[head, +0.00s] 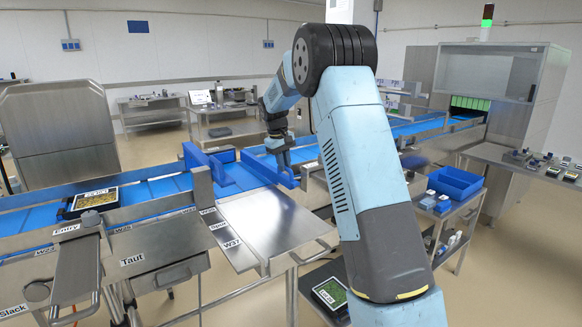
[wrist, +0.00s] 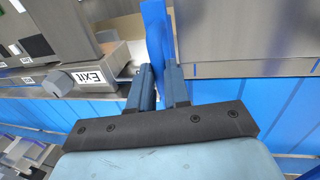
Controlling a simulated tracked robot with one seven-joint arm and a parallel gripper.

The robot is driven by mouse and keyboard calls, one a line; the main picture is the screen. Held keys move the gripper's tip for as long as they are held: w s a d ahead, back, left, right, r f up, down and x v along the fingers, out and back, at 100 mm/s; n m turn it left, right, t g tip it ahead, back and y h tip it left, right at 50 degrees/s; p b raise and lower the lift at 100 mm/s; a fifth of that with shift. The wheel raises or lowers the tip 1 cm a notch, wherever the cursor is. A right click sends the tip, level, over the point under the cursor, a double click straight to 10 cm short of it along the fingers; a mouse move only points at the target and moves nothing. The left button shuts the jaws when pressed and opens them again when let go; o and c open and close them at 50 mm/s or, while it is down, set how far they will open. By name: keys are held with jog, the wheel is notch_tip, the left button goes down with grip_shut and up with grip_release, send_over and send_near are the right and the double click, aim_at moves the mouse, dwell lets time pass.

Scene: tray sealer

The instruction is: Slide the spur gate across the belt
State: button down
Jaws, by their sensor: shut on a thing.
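The spur gate appears to be the long blue plate (head: 262,170) at the belt junction, beside the steel side table. Its blue edge (wrist: 155,32) also shows in the wrist view, running up from between the fingers. My gripper (head: 284,163) reaches down from above and is shut on the plate near its right end. In the wrist view my gripper (wrist: 159,85) has one finger on each side of the plate. The blue belt (head: 150,190) runs under and beyond it. The fingers hide part of the plate.
Another blue guide plate (head: 203,163) stands to the left. A filled black tray (head: 95,199) sits on the belt at left. A steel side table (head: 268,222) lies in front. A blue bin (head: 455,184) stands on a cart at right.

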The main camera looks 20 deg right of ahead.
jog(key=shift+w+r, duration=0.1)
jog(key=shift+w, duration=0.15)
jog(key=c, duration=1.3)
grip_release()
jog(key=shift+w, duration=0.2)
jog(key=shift+o, duration=1)
jog(key=shift+s+a, duration=0.1)
jog(key=shift+s, duration=0.05)
notch_tip(320, 180, up, 13)
jog(key=a, duration=0.2)
jog(key=shift+s+a, duration=0.3)
jog(key=shift+s, duration=0.05)
jog(key=shift+r, duration=0.15)
